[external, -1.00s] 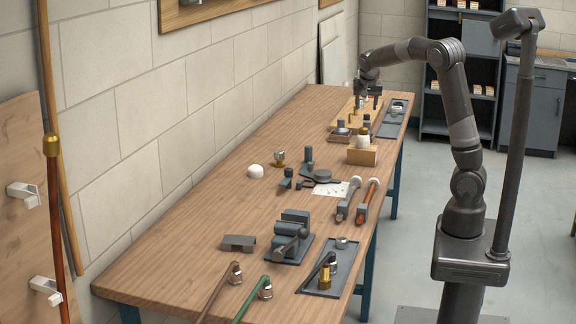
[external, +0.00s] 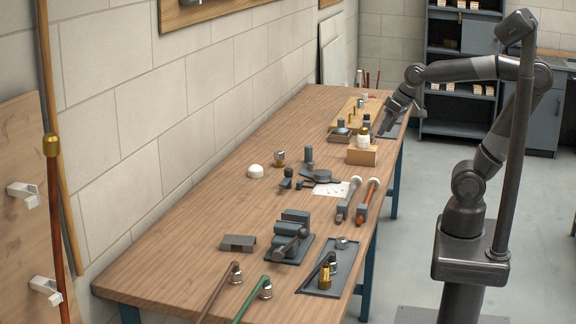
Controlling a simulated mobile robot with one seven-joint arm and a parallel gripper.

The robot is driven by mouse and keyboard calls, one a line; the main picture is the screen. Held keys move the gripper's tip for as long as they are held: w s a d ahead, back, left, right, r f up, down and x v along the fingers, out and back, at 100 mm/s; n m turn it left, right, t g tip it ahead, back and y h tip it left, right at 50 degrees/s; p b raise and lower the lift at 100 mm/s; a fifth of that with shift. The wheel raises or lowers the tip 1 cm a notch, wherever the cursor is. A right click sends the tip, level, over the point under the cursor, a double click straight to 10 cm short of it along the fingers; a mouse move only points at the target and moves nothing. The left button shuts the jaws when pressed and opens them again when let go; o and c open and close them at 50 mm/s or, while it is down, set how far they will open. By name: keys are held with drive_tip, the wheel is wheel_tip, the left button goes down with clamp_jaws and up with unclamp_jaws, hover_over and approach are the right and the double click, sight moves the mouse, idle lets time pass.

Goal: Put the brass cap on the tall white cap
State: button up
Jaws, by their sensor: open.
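A tall white cap (external: 363,142) stands upright on a small wooden block (external: 362,155) near the far right edge of the bench. A small brass-coloured piece (external: 364,131), which looks like the brass cap, shows at its top. The view is too small to tell how well it is seated. My gripper (external: 381,132) is open and points down just right of the white cap, apparently clear of it. Its fingertips are small and dark, and I cannot make out anything between them.
Behind the block are a wooden board with pegs (external: 352,111) and a grey tray (external: 390,129). A vise (external: 290,243) and a front tray (external: 312,284) are nearer.

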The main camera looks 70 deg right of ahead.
drive_tip(key=s+a+f+n, duration=0.2)
drive_tip(key=s+a+n, duration=0.1)
drive_tip(key=s+a, duration=0.2)
drive_tip(key=shift+s+f, duration=0.15)
drive_tip(key=shift+s, duration=0.1)
